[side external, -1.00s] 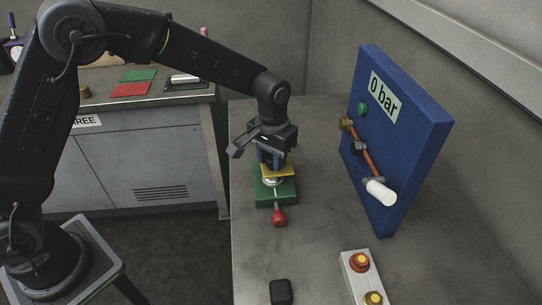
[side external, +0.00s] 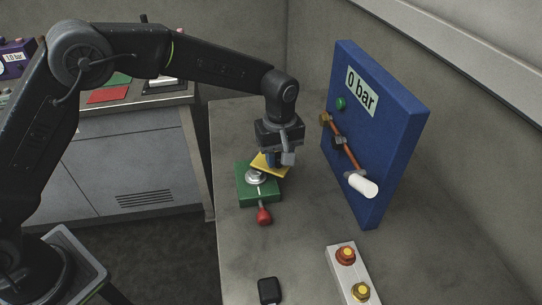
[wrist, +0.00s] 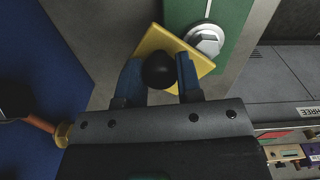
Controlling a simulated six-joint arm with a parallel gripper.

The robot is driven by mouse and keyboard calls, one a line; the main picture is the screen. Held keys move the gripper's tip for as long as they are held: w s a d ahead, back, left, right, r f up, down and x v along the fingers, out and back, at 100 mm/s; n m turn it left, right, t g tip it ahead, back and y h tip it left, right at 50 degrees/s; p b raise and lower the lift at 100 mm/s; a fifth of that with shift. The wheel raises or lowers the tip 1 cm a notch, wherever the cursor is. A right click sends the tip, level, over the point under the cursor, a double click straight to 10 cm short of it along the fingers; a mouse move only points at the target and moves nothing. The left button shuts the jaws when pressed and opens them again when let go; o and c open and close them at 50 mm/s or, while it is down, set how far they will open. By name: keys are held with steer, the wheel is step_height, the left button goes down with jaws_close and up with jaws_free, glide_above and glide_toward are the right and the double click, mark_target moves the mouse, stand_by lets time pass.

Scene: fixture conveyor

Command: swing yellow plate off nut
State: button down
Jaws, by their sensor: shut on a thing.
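The yellow plate (side external: 268,163) is turned out to the right over the edge of the green fixture (side external: 243,192). My gripper (wrist: 159,78) has its two blue fingers on either side of a black ball knob (wrist: 159,69) on the plate, and is shut on it. The silver nut (side external: 256,176) on the fixture shows largely bare in the side view. In the wrist view, the nut (wrist: 205,40) shows beside the plate (wrist: 198,62), whose edge runs close along it; I cannot tell if they still overlap slightly. A red-knobbed lever (side external: 264,215) points out from the fixture's front.
A blue panel (side external: 392,120) reading "0 bar", with a copper pipe and white handle (side external: 362,184), stands right of my gripper. A button box (side external: 347,275) and a small black object (side external: 269,290) lie at the front. The table between fixture and panel is clear.

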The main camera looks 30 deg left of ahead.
steer(key=w+n, duration=0.2)
steer(key=n, duration=0.1)
steer(key=shift+d+n, duration=0.3)
steer(key=shift+d, duration=0.1)
steer(key=shift+w+r+n, duration=0.1)
steer(key=shift+w+n, duration=0.95)
steer(key=shift+n, duration=0.65)
steer(key=c, duration=0.8)
jaws_free()
step_height(320, 180, up, 14)
steer(key=shift+f, duration=0.15)
